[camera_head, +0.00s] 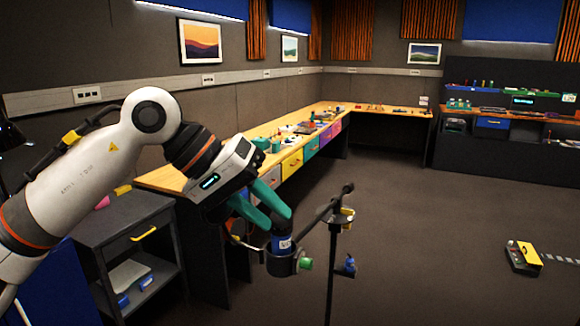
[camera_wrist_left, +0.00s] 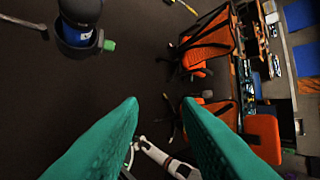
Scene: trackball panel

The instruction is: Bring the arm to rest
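My left arm comes in from the left in the head view. Its gripper (camera_head: 278,222) has two teal fingers pointing down and right, with a clear gap between the tips. The left wrist view also shows the fingers (camera_wrist_left: 162,100) apart, with nothing between them. Just below the fingertips in the head view, a dark and blue cylindrical item (camera_head: 282,243) sits in a black ring holder with a green knob (camera_head: 306,264). In the wrist view this item (camera_wrist_left: 78,22) lies at the upper left, off to the side of the fingers. My right gripper is not seen.
A black stand (camera_head: 331,270) rises by the holder. A long wooden workbench (camera_head: 345,108) with coloured drawers runs along the wall. A dark cart (camera_head: 118,220) stands at left.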

